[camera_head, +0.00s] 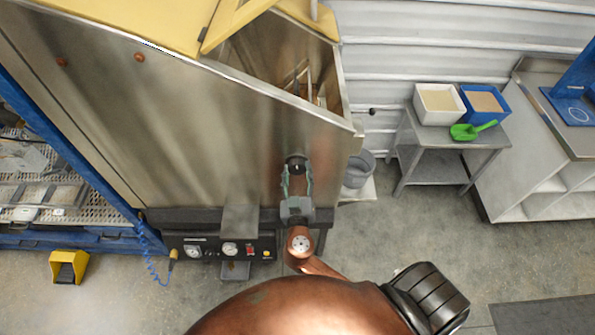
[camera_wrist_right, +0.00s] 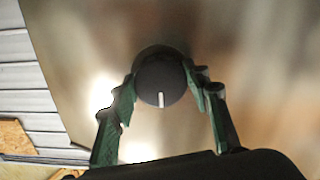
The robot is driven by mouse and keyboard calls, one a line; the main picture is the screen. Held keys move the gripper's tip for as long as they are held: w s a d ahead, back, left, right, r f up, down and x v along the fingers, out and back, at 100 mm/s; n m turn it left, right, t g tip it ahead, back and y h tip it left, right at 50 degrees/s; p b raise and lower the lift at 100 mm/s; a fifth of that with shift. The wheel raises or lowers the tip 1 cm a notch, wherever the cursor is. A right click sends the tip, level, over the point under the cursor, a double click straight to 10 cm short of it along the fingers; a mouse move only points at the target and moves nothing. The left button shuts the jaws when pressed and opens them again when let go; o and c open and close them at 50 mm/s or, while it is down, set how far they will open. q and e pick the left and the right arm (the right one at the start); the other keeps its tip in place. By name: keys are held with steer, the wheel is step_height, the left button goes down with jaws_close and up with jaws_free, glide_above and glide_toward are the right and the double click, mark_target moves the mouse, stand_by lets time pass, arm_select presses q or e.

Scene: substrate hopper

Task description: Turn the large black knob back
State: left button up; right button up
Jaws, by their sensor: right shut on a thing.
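The large black knob (camera_head: 295,164) sits on the steel front wall of the hopper (camera_head: 215,140), near its right edge. My right gripper (camera_head: 296,174) reaches up to it from below, with its green fingers on either side of the knob. In the right wrist view the knob (camera_wrist_right: 161,78) is round, with a white pointer line toward the bottom of the picture. The fingers of my right gripper (camera_wrist_right: 160,88) are shut on the knob's sides. My left gripper is in neither view.
A control panel (camera_head: 217,248) with dials lies low to the left. A grey bucket (camera_head: 359,169) stands right of the hopper. A side table (camera_head: 447,138) holds a white bin (camera_head: 438,120), a blue bin (camera_head: 484,118) and a green scoop (camera_head: 465,132). A yellow pedal (camera_head: 68,267) is on the floor.

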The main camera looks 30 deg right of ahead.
steer(key=n, duration=0.3)
steer(key=shift+r, duration=0.1)
steer(key=n+p, duration=0.1)
steer(key=n, duration=0.2)
steer(key=n+p, duration=0.2)
steer(key=n, duration=0.3)
steer(key=shift+n, duration=0.3)
stand_by(0.5)
steer(key=o, duration=1.2)
steer(key=shift+c, duration=0.2)
steer(key=shift+s, duration=0.1)
steer(key=v, duration=1.2)
